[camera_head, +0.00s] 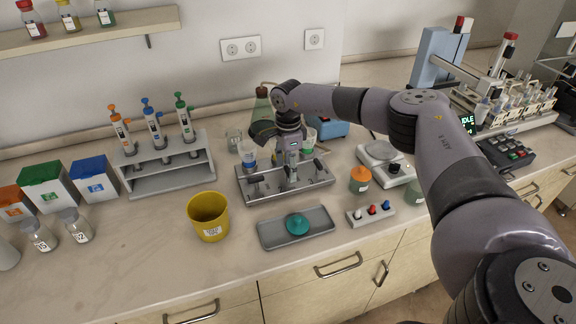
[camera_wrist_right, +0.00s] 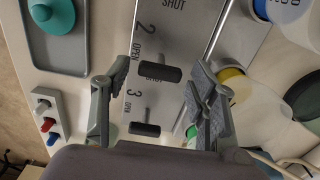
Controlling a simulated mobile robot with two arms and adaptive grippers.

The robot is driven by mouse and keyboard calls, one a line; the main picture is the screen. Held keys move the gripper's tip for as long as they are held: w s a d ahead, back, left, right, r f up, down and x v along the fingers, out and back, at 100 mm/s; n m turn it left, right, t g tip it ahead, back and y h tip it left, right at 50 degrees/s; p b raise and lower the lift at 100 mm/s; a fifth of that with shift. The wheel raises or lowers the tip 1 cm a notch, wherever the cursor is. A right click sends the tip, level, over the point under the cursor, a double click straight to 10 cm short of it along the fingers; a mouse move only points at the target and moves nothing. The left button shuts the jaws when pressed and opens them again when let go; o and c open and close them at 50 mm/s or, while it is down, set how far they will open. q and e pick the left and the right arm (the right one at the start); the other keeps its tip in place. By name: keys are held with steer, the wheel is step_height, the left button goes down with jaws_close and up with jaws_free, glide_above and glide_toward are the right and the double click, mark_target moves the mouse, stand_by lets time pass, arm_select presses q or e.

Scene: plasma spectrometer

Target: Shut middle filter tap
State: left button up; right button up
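The filter manifold (camera_head: 300,194) is a grey metal plate with black tap handles, standing on the bench. In the right wrist view, the middle tap's black bar handle (camera_wrist_right: 157,73) lies beside the number 2. OPEN is printed close by, and a partly covered SHUT shows at the handle. Tap 3's handle (camera_wrist_right: 145,129) is below it. In the head view, the left tap handle (camera_head: 255,189) shows, but my right gripper (camera_head: 290,178) covers the middle one. The right gripper's open fingers, also in the wrist view (camera_wrist_right: 159,78), are on either side of the middle handle, apart from it. My left gripper is out of view.
Cups (camera_head: 308,143) stand behind the manifold. A grey tray (camera_head: 268,236) with a teal lid (camera_head: 297,224) is in front. A yellow bin (camera_head: 208,216) is to the left. A switch block (camera_head: 371,215) and an orange-topped jar (camera_head: 360,180) are to the right.

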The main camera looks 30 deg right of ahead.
steer(key=c, duration=1)
steer(key=shift+o, duration=0.2)
steer(key=m, duration=0.4)
steer(key=shift+m, duration=0.3)
steer(key=m, duration=0.4)
steer(key=shift+r+m+p, duration=0.1)
steer(key=shift+m+p, duration=0.2)
steer(key=shift+p, duration=0.05)
steer(key=m, duration=0.4)
steer(key=shift+m+p, duration=0.3)
steer(key=shift+m, duration=2)
steer(key=shift+w+p, duration=0.1)
steer(key=shift+p, duration=0.2)
